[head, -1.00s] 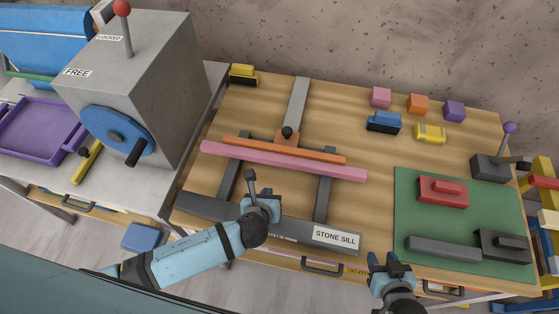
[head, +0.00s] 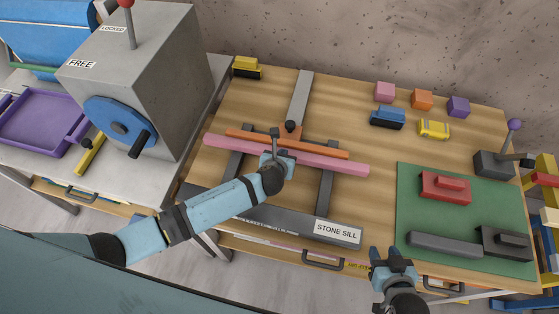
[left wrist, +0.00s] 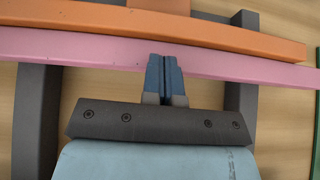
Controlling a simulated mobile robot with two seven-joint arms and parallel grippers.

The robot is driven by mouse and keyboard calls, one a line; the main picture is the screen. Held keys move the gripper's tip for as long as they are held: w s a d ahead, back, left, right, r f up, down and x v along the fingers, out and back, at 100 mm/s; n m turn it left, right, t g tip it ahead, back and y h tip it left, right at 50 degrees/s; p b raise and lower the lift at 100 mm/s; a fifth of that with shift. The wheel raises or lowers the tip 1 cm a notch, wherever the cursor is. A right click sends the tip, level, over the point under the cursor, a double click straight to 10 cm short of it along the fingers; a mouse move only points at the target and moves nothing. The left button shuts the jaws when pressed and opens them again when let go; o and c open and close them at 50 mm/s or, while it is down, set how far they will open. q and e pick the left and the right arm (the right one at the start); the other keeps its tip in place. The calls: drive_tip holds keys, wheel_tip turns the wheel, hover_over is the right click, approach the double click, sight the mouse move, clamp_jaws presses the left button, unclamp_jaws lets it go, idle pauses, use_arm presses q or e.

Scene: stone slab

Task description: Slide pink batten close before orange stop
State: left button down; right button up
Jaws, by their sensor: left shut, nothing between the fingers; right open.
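The pink batten (head: 334,165) is a long bar lying across two dark rails on the wooden table, slightly tilted in the head view. The orange stop (head: 320,148) is a bar just behind it, roughly parallel, with a black knob on its mount. In the left wrist view the pink batten (left wrist: 106,50) lies close along the orange stop (left wrist: 220,36); any small gap is hard to judge. My left gripper (head: 276,158) is shut and empty, its fingertips (left wrist: 165,62) at the batten's near edge, seemingly touching it. My right gripper (head: 391,258) is open and empty at the table's front edge.
The dark stone sill (head: 290,222) runs along the front. A green mat (head: 413,202) with a red block (head: 444,187) and grey pieces lies right. Small coloured blocks stand at the back. A grey machine (head: 160,70) with a blue wheel stands left.

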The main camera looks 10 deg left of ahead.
use_arm(q)
drive_tip(key=shift+s+f, duration=0.1)
drive_tip(key=shift+f, duration=0.15)
drive_tip(key=shift+s+a+f, duration=0.1)
drive_tip(key=shift+s, duration=0.55)
drive_tip(key=shift+w+a+r, duration=0.1)
drive_tip(key=shift+r, duration=0.7)
